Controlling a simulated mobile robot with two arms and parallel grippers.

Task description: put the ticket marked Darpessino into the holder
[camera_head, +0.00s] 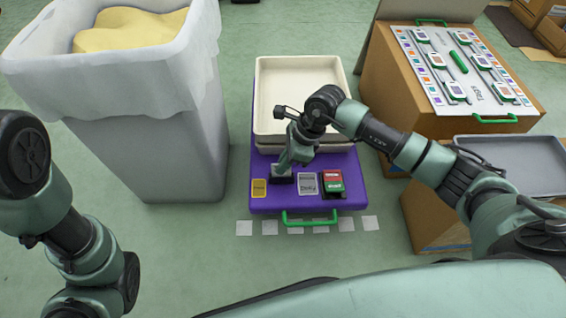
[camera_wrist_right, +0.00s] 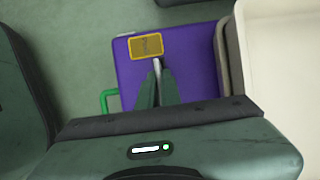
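A yellow-edged ticket (camera_head: 259,188) lies at the front left of the purple cart top; it also shows in the right wrist view (camera_wrist_right: 146,46). A grey-white ticket (camera_head: 308,183) lies to its right. A dark stand with red and green labels (camera_head: 333,184) is further right; it may be the holder. The printing is too small to read. My right gripper (camera_head: 283,177) is low over the purple top, between the two tickets. In the wrist view its fingers (camera_wrist_right: 157,72) look close together, tips at the yellow ticket's edge; I cannot tell whether they touch it. My left gripper is out of view.
Stacked cream trays (camera_head: 300,75) stand behind on the purple cart (camera_head: 262,204), which has a green front handle. A tall lined bin (camera_head: 150,150) of yellow material is at left. A box with a device board (camera_head: 470,75) and a grey tray (camera_head: 515,165) are right.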

